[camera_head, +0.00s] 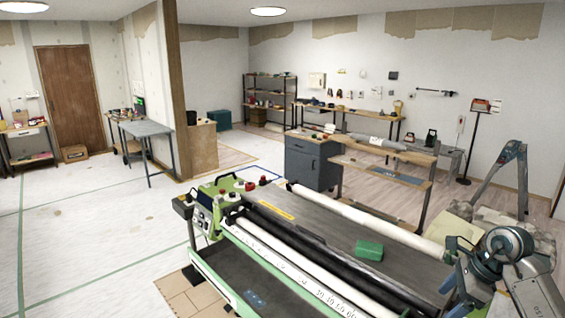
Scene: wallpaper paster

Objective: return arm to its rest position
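My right arm reaches in at the lower right, over the right end of the wallpaper pasting machine (320,225). Its dark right gripper (456,246) is seen small and partly hidden by the arm's own round joint, so its opening is unclear. I see nothing clearly held in it. My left arm and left gripper are out of view. A green block (369,250) lies on the machine's dark flat top, to the left of my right arm and apart from it.
A white roller (360,215) runs along the machine's far side. The green control panel (208,205) with red knobs is at its left end. A stepladder (508,165) stands behind my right arm. A grey cabinet (310,163) stands beyond. The floor at left is clear.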

